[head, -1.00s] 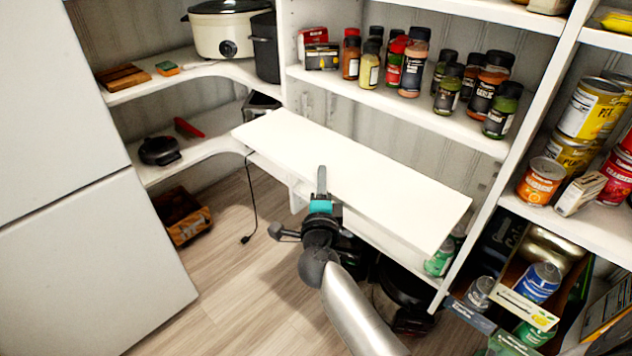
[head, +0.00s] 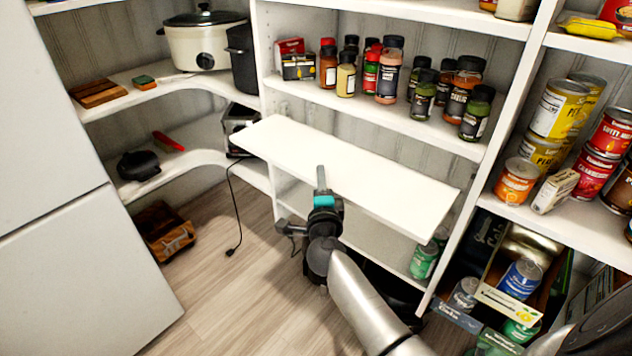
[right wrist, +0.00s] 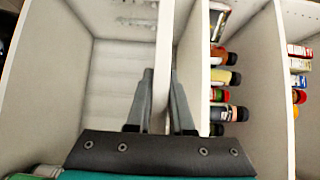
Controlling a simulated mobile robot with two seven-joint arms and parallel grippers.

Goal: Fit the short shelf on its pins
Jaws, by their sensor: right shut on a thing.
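The short shelf (head: 345,173) is a plain white board, held roughly level in front of the bay below the spice shelf. My right gripper (head: 321,182) is shut on its near long edge, left of the middle. In the right wrist view the board (right wrist: 165,60) shows edge-on between the gripper's fingers (right wrist: 163,92). The board's left end sticks out past the bay's left upright (head: 262,95). Its right end is close to the right upright (head: 500,105); I cannot tell whether they touch. The pins cannot be made out. My left gripper is not in view.
Spice jars (head: 390,70) crowd the shelf just above. A lower shelf (head: 365,245) has a green can (head: 423,262) at its right end. Cans fill the right-hand bay. A black cord (head: 232,205) hangs at the left. Open floor (head: 225,280) lies in front.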

